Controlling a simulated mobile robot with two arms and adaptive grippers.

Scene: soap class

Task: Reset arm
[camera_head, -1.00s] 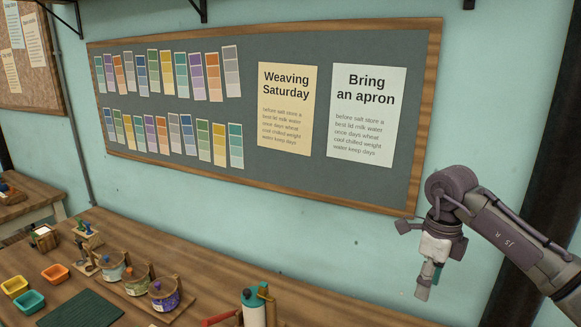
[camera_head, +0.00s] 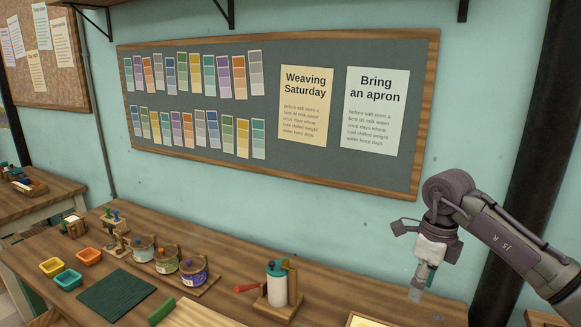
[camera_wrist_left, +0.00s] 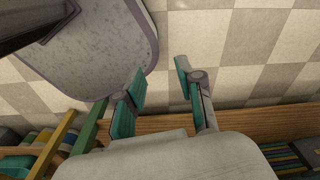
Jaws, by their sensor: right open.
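My right gripper (camera_head: 420,284) hangs pointing down at the right of the head view, above the right part of the wooden workbench. Nothing shows between its fingers, and it is open. My left gripper (camera_wrist_left: 162,88) shows in the left wrist view with its two teal-padded fingers spread apart. The gap between them is empty, with checkered floor tiles beyond. The left arm does not show in the head view.
The workbench (camera_head: 225,262) holds jars in a wooden rack (camera_head: 212,283), a dispenser bottle (camera_head: 277,284) in a stand, small coloured bowls (camera_head: 88,256) and a dark green mat (camera_head: 117,297). A framed board (camera_head: 228,170) hangs on the wall behind.

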